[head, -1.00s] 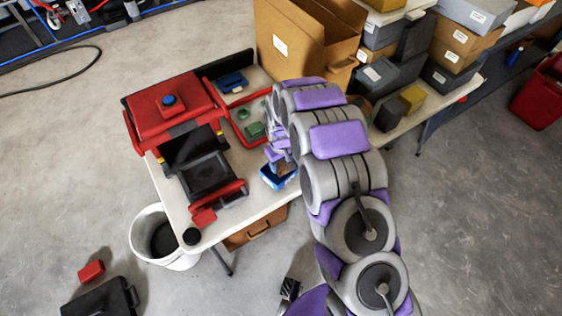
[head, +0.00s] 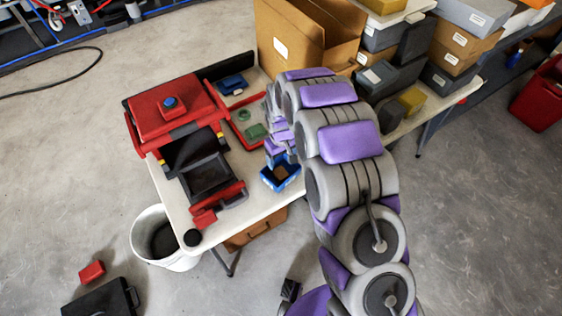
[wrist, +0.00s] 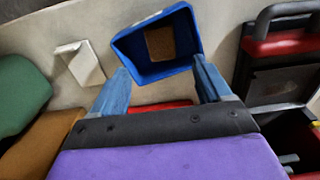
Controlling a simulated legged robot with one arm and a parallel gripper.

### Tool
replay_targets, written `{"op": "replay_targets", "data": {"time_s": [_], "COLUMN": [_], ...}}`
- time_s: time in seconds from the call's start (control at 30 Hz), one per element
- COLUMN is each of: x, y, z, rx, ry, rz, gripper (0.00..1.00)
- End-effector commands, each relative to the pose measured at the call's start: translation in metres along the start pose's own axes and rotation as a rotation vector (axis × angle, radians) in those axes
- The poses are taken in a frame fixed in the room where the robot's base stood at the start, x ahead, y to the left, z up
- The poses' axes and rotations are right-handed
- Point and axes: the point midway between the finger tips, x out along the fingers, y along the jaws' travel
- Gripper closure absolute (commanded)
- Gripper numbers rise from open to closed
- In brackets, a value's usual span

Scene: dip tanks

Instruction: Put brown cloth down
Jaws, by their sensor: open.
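The brown cloth (wrist: 160,43) lies as a flat square on the floor of a small blue bin (wrist: 133,55) in the wrist view. In the head view the cloth (head: 281,172) shows inside the same bin (head: 289,184), which stands at the table's front right edge. My gripper (wrist: 161,72) is open, its two blue fingers spread apart, with nothing between them. It is beside the bin's near rim and apart from the cloth. In the head view my gripper (head: 276,152) is small and partly hidden by my arm.
A red machine (head: 172,108) with dark trays fills the table's left side. A red-rimmed tray (head: 240,131) holds green pieces behind the bin. A large cardboard box (head: 290,40) stands at the back. A white bucket (head: 165,240) is on the floor at the front left.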

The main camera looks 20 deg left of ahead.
Motion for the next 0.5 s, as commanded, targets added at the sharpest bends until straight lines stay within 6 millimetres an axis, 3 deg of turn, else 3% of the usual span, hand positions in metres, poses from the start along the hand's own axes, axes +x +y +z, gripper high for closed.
{"op": "replay_targets", "data": {"time_s": [0.2, 0.33, 0.5], "x": [-0.053, -0.072, -0.083], "y": [0.001, 0.000, 0.000], "z": [-0.001, 0.000, 0.000], "rx": [0.001, 0.002, 0.001], "ry": [0.006, 0.000, -0.001], "rz": [0.001, -0.001, -0.001], "gripper": [0.23, 0.23, 0.23]}}
